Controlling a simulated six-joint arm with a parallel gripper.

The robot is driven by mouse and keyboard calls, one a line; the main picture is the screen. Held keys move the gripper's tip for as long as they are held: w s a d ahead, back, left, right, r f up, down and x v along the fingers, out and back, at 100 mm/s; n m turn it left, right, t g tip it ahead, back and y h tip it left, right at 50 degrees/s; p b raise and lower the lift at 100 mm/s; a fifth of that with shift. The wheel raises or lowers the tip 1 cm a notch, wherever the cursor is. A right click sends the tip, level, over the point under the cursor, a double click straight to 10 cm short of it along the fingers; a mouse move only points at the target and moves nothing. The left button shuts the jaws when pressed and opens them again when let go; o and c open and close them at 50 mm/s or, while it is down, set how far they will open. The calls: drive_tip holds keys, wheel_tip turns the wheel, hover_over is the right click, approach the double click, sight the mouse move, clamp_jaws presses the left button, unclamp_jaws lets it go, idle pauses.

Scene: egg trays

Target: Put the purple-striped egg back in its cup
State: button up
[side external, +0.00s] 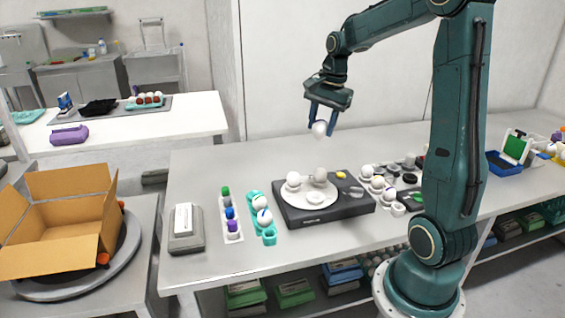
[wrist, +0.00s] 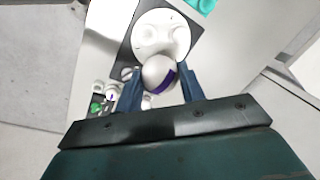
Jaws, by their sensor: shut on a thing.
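My gripper (side external: 322,120) is shut on the purple-striped egg (side external: 320,129), high above the table. In the wrist view the white egg (wrist: 159,73) with its purple band sits between the blue fingers (wrist: 158,85). A teal egg tray (side external: 269,238) stands on the table, left of the scale and below my gripper. It bears white eggs at its back and middle, and its front cup looks empty. A corner of teal also shows at the top of the wrist view (wrist: 204,4). A white tray with more eggs (side external: 377,184) is right of the scale.
A black scale (side external: 345,208) with a round white plate (side external: 309,195) carries several pale objects. A white rack with coloured caps (side external: 232,235) and a grey box (side external: 186,238) stand to the left. An open cardboard box (side external: 60,225) is farther left. The air around the held egg is clear.

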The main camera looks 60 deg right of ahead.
drive_tip(key=w+a+f+n, duration=0.2)
drive_tip(key=w+f+n, duration=0.2)
drive_tip(key=w+f, duration=1.3)
drive_tip(key=w, duration=0.3)
drive_tip(key=shift+w+a+f+y, duration=0.2)
drive_tip(key=shift+a+f+y, duration=0.1)
drive_tip(key=shift+y, duration=0.1)
drive_tip(key=shift+f, duration=0.15)
drive_tip(key=shift+f, duration=2.95)
drive_tip(key=shift+f, duration=0.6)
drive_tip(key=o, duration=0.7)
